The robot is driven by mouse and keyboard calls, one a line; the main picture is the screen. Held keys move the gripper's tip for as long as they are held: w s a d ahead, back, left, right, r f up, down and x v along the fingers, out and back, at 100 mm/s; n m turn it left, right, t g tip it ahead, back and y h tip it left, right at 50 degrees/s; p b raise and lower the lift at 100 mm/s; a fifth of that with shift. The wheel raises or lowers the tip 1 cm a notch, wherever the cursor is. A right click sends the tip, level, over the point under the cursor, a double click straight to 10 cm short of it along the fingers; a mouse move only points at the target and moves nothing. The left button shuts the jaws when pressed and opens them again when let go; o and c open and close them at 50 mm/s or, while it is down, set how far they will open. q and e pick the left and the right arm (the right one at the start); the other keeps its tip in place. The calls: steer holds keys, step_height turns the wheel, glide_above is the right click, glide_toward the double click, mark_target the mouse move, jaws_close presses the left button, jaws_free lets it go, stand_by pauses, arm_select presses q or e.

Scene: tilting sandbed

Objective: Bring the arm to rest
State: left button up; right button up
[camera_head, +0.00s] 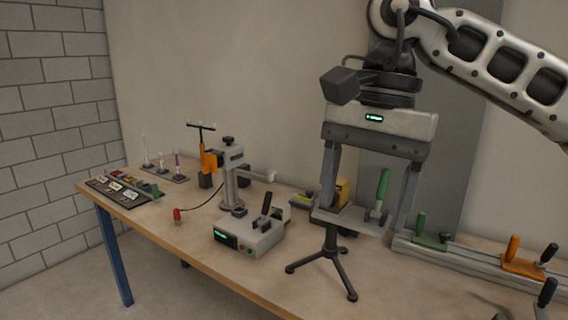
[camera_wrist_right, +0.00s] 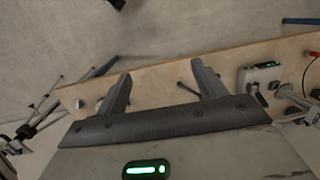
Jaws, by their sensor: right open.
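My right gripper (camera_head: 364,212) comes in from the upper right on a white and dark arm and points down over the table. Its two grey fingers are wide apart, with nothing held between them. In the right wrist view the open fingers (camera_wrist_right: 165,82) show above the wooden table top, with a gap between them. In the head view they overlap a small platform (camera_head: 350,224) on a dark tripod; I cannot tell how close they are to it. My left gripper is in neither view.
The wooden table (camera_head: 190,238) carries a grey device with a green display (camera_head: 248,236), a post stand (camera_head: 231,180), an orange clamp tool (camera_head: 208,160) and a tray of small parts (camera_head: 118,192). A rail with handles (camera_head: 470,262) lies at the right. Open air surrounds the arm above the table.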

steer(key=s+a+f+m+g+y, duration=0.3)
steer(key=a+m+g+y, duration=0.1)
steer(key=a+y, duration=0.35)
steer(key=s+a+f+m+g+y, duration=0.3)
steer(key=a+g+y, duration=0.1)
steer(key=a+y, duration=0.35)
steer(key=w+d+f+n+t+h, duration=0.1)
steer(key=w+d+f+n+t, duration=0.3)
steer(key=n+t, duration=0.55)
steer(key=w+d+f+n+t+h, duration=0.1)
steer(key=w+d+f+n+t, duration=0.3)
steer(key=n+t, duration=0.6)
steer(key=w+d+f+n+t+h, duration=0.1)
steer(key=w+f+n+t, duration=0.1)
steer(key=f+n+t, duration=0.7)
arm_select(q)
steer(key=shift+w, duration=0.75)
arm_select(e)
steer(key=s+d+f+m+g+h, duration=0.4)
steer(key=s+d+f+m+h, duration=0.1)
steer(key=f, duration=0.6)
steer(key=s+d+f+m+g+h, duration=0.5)
steer(key=s+f, duration=0.4)
steer(key=f, duration=0.2)
steer(key=shift+s+d+m, duration=0.2)
steer(key=shift+d+m, duration=0.5)
steer(key=shift+m, duration=0.45)
